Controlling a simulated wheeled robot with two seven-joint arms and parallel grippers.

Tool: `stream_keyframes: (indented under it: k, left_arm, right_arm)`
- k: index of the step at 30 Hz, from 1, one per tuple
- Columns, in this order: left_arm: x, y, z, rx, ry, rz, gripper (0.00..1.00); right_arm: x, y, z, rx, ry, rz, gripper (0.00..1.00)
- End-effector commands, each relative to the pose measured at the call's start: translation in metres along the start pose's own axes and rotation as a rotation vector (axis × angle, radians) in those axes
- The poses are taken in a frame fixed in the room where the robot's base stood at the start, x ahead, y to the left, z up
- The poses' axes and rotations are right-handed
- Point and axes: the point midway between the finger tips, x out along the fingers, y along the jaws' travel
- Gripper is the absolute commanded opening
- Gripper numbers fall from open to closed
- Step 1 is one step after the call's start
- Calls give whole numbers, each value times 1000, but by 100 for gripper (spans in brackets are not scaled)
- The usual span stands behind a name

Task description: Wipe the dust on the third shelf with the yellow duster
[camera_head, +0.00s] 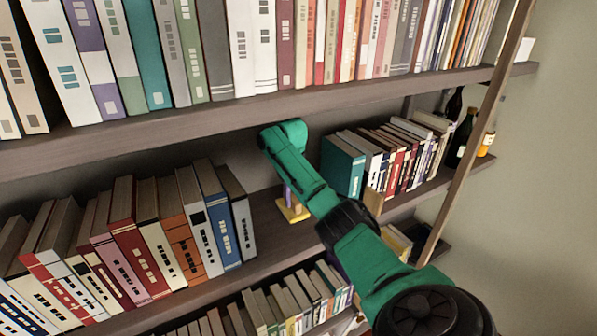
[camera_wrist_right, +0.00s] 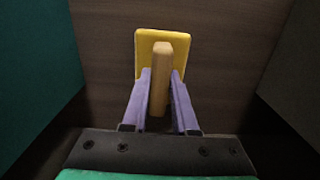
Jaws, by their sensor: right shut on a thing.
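The yellow duster (camera_head: 294,213) is on or just above the bare part of the middle shelf (camera_head: 262,216) in the head view, in the gap between two rows of books. Its yellow pad (camera_wrist_right: 146,42) and wooden handle (camera_wrist_right: 160,60) show in the right wrist view, the pad against the brown shelf board. My right gripper (camera_head: 289,196) is shut on the handle, with one purple finger on each side; these fingers (camera_wrist_right: 161,84) show clearly from the wrist. I cannot make out any dust. My left gripper is not in view.
Books lean left of the gap, ending in a grey book (camera_head: 238,215). A teal book (camera_head: 342,166) starts the row on the right. The upper shelf (camera_head: 200,118) lies above my arm. Dark bottles (camera_head: 461,138) stand at the shelf's right end, near an upright post.

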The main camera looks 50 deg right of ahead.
Motion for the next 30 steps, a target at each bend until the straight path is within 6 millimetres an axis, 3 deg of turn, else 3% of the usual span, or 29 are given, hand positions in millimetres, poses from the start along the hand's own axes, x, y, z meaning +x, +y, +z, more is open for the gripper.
stream_keyframes:
  k: [4, 23, 30]
  left_arm:
    - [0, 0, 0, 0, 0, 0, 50]
    - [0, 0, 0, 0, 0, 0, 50]
    - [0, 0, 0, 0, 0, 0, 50]
  right_arm:
    - [3, -18, 1, -3, -2, -2, 0]
    - [1, -60, 2, -2, -3, -3, 0]
    - [0, -84, 2, -4, -3, -3, 0]
